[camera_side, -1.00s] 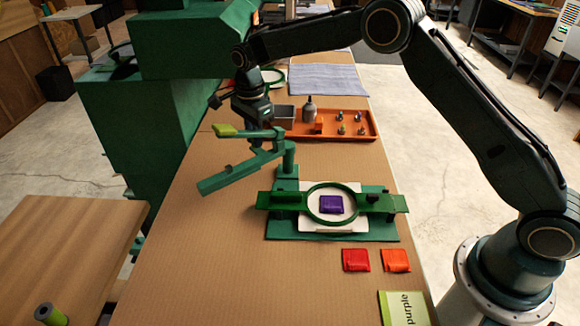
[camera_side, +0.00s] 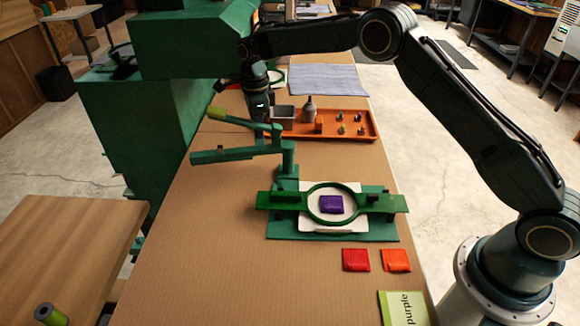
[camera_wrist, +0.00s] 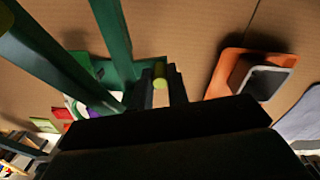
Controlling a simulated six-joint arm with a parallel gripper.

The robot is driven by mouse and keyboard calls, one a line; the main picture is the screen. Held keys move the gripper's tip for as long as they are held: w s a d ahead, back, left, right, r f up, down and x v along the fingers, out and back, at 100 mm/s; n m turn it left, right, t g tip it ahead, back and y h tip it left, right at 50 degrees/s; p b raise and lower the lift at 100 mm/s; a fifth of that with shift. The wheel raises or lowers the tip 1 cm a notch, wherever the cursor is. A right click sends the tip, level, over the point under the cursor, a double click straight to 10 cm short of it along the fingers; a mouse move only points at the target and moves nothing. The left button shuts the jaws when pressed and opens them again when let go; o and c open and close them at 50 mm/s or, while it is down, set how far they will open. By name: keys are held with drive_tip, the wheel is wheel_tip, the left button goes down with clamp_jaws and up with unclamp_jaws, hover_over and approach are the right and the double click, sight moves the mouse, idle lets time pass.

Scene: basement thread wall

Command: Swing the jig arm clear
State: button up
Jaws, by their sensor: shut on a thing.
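The jig arm (camera_side: 235,154) is a green bar on an upright post (camera_side: 289,165) at the back left of the green jig base (camera_side: 390,228). It points left over the bare bench, away from the hoop. Its handle has a lime-green grip (camera_side: 217,112). The green hoop (camera_side: 310,207) lies on the jig with a purple patch (camera_side: 331,204) inside, uncovered by the arm.
An orange tray (camera_side: 350,137) with a grey bin (camera_side: 283,113), a bottle and small parts stands behind the jig. A tall green machine (camera_side: 130,140) stands at the left.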

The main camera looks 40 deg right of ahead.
drive_tip(key=o, duration=0.8)
drive_tip(key=shift+c, duration=0.2)
drive_tip(key=shift+r, duration=0.1)
drive_tip(key=shift+r, duration=2.9)
